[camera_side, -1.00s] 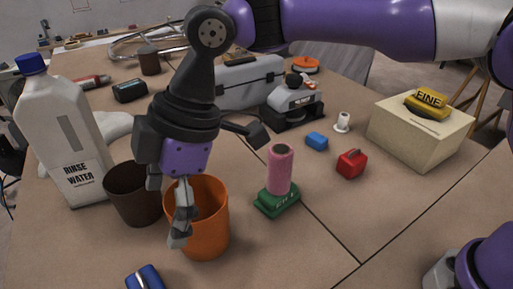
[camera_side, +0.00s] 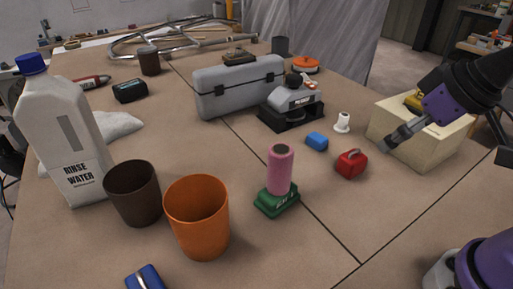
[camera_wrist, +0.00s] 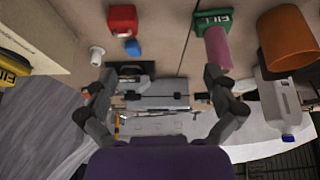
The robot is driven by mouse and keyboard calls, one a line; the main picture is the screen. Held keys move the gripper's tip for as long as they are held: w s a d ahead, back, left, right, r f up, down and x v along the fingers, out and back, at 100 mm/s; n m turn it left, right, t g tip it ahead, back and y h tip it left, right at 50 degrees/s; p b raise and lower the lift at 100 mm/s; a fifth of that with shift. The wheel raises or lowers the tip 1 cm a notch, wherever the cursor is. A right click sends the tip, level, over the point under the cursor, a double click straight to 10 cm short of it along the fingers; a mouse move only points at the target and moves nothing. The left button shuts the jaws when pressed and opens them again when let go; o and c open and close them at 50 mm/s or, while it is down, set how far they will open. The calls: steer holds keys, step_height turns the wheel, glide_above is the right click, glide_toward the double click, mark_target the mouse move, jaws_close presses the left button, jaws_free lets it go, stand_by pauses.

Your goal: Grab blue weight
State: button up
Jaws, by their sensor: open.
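A small blue block (camera_side: 317,140) lies on the table behind the red handled piece (camera_side: 351,163); it also shows in the wrist view (camera_wrist: 133,47). Another blue piece with a silvery strip (camera_side: 145,278) lies at the front edge of the side view, partly cut off. I cannot tell which is the blue weight. My gripper (camera_side: 390,146) is at the right, in front of the cream box and apart from both blue pieces. In the wrist view its fingers (camera_wrist: 160,76) are spread with nothing between them.
An orange cup (camera_side: 198,220), dark cup (camera_side: 134,194) and white bottle (camera_side: 62,135) stand at the left. A pink cylinder (camera_side: 280,170) stands on a green base (camera_side: 277,200). The cream box (camera_side: 440,140), white spool (camera_side: 342,122), polisher (camera_side: 291,105) and grey toolbox (camera_side: 238,88) stand around.

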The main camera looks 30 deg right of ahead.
steer(key=shift+s+d+f+m, duration=0.3)
steer(key=shift+s+d, duration=0.1)
steer(key=shift+d, duration=0.05)
